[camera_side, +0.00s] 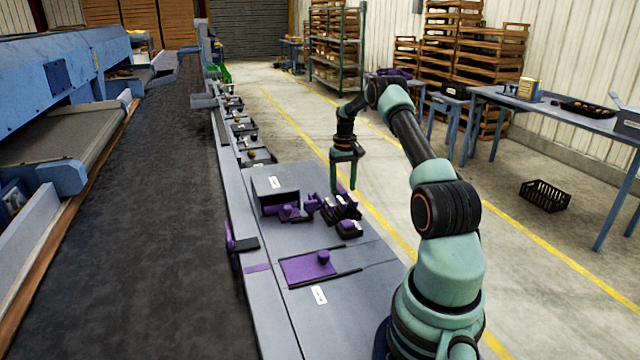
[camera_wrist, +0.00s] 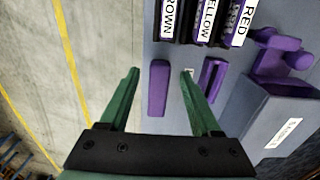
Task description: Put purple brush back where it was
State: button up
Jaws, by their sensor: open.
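A plain purple bar (camera_wrist: 158,92), which may be the brush, lies on the grey bench in the wrist view. Its bristles are not visible. My gripper (camera_wrist: 160,72) is open, with one green finger on each side of the bar in the picture; I cannot tell the height between them. In the side view my gripper (camera_side: 345,187) points down over the bench's far right edge, beside the purple cluster. A purple slotted piece (camera_wrist: 208,82) lies just right of the right finger. Nothing is held.
Labelled holders BROWN (camera_wrist: 172,18), YELLOW (camera_wrist: 208,22) and RED (camera_wrist: 238,24) stand close by. A labelled grey box (camera_wrist: 268,125) and purple parts (camera_wrist: 278,50) are to the right. A purple mat (camera_side: 306,268) with a knob lies nearer the camera. The floor lies past the bench edge.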

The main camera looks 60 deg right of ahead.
aim_at(343, 191)
notch_tip(343, 191, up, 9)
jog(key=w+a+r+n+t+h, duration=0.1)
jog(key=w+a+r+n, duration=0.15)
jog(key=a+r, duration=0.65)
jog(key=w+a+r+n+t, duration=0.1)
jog(key=w+a+r, duration=0.3)
jog(key=a, duration=0.8)
jog(key=s+a+n+t, duration=0.1)
jog(key=s+a, duration=0.2)
jog(key=a, duration=0.5)
jog(key=s+a+n+t, duration=0.1)
jog(key=s+a+n, duration=0.1)
jog(key=s+a, duration=0.2)
jog(key=s+a+n+t+y, duration=0.1)
jog(key=s+a, duration=0.3)
jog(key=a, duration=0.7)
jog(key=shift+a+f+n+t, duration=0.25)
jog(key=shift+a+n+t, duration=0.05)
jog(key=shift+n, duration=0.45)
